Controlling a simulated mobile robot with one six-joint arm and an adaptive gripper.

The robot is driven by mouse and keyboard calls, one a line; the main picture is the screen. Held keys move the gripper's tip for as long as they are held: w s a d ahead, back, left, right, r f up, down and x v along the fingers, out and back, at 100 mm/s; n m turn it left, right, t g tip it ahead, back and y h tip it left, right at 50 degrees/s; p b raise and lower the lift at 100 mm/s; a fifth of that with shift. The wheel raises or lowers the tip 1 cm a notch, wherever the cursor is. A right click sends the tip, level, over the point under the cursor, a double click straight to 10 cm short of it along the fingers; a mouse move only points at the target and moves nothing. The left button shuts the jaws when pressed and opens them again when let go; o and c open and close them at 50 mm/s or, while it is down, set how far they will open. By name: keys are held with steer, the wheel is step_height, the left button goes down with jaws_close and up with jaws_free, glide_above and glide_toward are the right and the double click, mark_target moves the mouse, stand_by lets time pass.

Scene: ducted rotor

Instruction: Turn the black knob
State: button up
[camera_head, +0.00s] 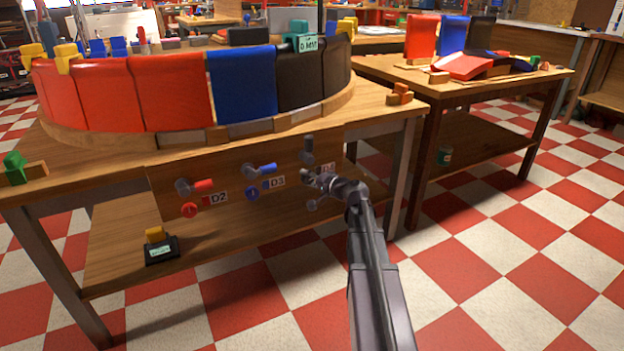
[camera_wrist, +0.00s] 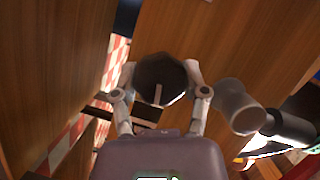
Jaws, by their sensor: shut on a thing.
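The black knob (camera_wrist: 158,75) fills the middle of the wrist view, a dark round face with a pale line toward its lower edge in that picture. My gripper (camera_wrist: 160,88) has one finger on each side of the knob and is shut on it. In the head view my gripper (camera_head: 312,184) is at the right end of the wooden panel on the table's front. There the knob is mostly hidden behind my fingers, beside a partly covered label.
A black lever (camera_head: 308,144) on a grey hub is just above my gripper; its grey hub (camera_wrist: 238,105) also shows close by in the wrist view. A blue knob (camera_head: 253,194) and red knob (camera_head: 190,210) are farther left. Checkered floor (camera_head: 500,240) at right is clear.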

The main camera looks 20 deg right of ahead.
steer(key=shift+w+d, duration=0.1)
steer(key=o, duration=1.2)
steer(key=shift+c, duration=0.2)
